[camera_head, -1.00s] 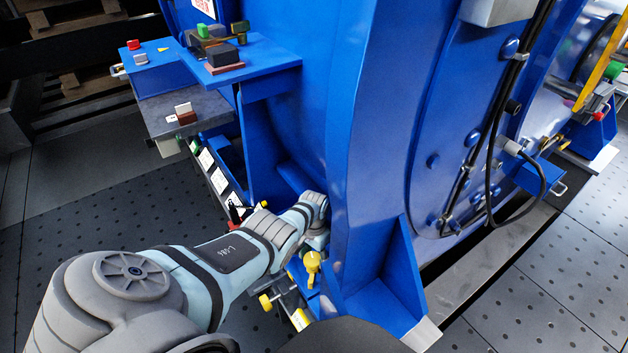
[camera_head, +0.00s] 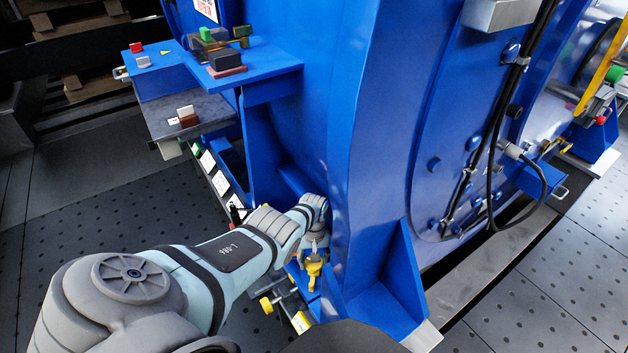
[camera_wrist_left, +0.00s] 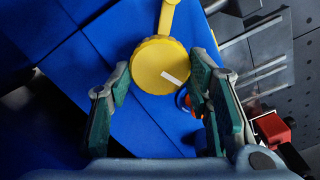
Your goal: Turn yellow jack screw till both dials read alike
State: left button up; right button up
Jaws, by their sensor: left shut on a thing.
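The yellow jack screw (camera_head: 314,268) is low at the foot of the blue motor housing (camera_head: 375,150) in the head view. In the left wrist view its round yellow head (camera_wrist_left: 160,66) bears a white line, and a yellow arm extends from it to the top edge. My left gripper (camera_wrist_left: 161,80) has its green-padded fingers on either side of this head and is shut on it. In the head view my left gripper (camera_head: 314,248) is partly hidden by its own wrist. I cannot make out either dial. My right gripper is not in view.
A second yellow knob (camera_head: 266,304) sits just left of the screw. A blue gusset (camera_head: 385,290) stands close on the right. A blue shelf (camera_head: 262,62) with small blocks and a grey ledge (camera_head: 190,110) are at upper left. A red part (camera_wrist_left: 272,128) is beside the fingers.

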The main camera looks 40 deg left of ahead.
pick_arm(q)
jog(key=shift+w+a+r+n, duration=0.1)
jog(key=shift+w+r+n, duration=0.1)
jog(key=shift+n, duration=0.2)
jog(key=o, duration=1.1)
jog(key=shift+s+f, duration=0.1)
jog(key=shift+s, duration=0.05)
jog(key=shift+o, duration=0.2)
jog(key=shift+r, duration=0.3)
notch_tip(320, 180, up, 7)
dwell(0.5)
